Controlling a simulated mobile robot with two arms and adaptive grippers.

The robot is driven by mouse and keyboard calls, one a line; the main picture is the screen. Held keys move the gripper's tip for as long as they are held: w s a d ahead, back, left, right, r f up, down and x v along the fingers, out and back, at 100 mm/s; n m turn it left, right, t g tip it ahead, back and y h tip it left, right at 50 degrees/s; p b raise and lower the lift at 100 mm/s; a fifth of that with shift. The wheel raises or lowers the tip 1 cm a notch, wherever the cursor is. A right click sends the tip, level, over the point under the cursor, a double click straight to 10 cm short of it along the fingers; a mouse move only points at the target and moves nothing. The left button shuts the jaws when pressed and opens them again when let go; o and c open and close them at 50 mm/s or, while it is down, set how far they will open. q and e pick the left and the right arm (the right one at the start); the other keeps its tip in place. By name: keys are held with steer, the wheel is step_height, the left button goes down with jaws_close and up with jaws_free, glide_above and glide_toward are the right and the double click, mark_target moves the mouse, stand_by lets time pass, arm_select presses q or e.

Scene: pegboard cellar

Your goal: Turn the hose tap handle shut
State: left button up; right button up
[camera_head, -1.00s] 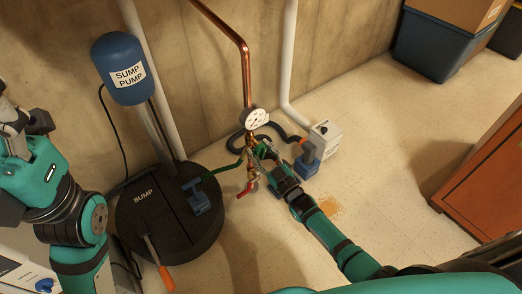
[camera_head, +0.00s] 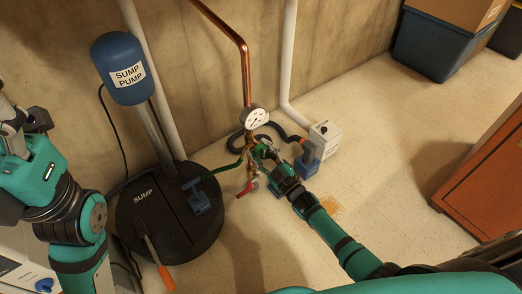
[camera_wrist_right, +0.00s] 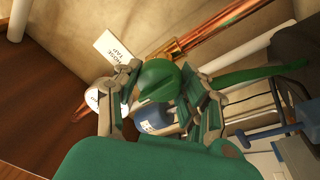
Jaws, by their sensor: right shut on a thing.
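The hose tap's rounded green handle (camera_wrist_right: 160,80) sits between the fingers of my right gripper in the right wrist view. My right gripper (camera_wrist_right: 168,97) is shut on it, and the fingers cover part of its sides. In the head view my right gripper (camera_head: 262,151) is at the pipe just below the gauge, and little of the handle shows there. A white tag reading "HOSE TAP" (camera_wrist_right: 118,47) hangs beside the handle. My left gripper (camera_head: 12,118) is partly in view at the left edge, far from the tap; its fingers are unclear.
A copper pipe (camera_head: 246,75) with a round gauge (camera_head: 255,118) rises above the tap.

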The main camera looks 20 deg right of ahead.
steer(key=o, duration=1.2)
steer(key=v, duration=1.2)
